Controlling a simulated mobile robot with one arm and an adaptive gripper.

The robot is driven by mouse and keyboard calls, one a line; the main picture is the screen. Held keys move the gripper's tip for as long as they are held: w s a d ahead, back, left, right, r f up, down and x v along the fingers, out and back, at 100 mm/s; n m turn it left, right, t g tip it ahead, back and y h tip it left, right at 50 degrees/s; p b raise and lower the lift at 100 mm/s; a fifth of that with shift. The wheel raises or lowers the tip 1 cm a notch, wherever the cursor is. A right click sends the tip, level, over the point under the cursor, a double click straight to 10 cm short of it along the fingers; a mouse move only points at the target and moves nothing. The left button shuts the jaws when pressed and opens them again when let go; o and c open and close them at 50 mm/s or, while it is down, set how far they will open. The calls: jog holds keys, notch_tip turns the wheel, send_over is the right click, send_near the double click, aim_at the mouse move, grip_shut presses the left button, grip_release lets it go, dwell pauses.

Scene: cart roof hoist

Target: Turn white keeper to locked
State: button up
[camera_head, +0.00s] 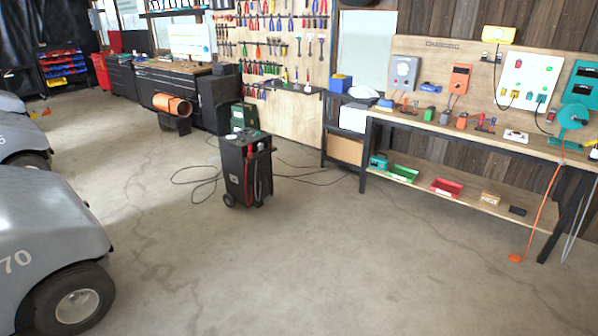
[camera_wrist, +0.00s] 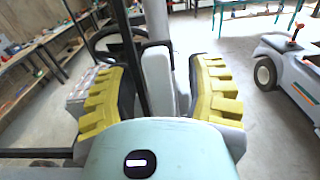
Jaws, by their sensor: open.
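My gripper (camera_wrist: 161,72) shows in the wrist view with its two yellow-padded fingers wide apart. A pale upright piece (camera_wrist: 158,75) and a thin black post (camera_wrist: 133,60) stand in line with the gap between the fingers. I cannot tell their distance or whether either touches the gripper. I cannot make out a white keeper for certain in either view. My gripper is not in the head view.
In the head view, grey carts (camera_head: 45,235) stand at the left. A black wheeled unit (camera_head: 246,168) with cables stands mid-floor. A workbench (camera_head: 460,139) lines the right wall. The front floor is clear. The wrist view shows another cart (camera_wrist: 290,75) at right.

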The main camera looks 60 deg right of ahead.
jog(key=shift+o, duration=0.4)
grip_shut()
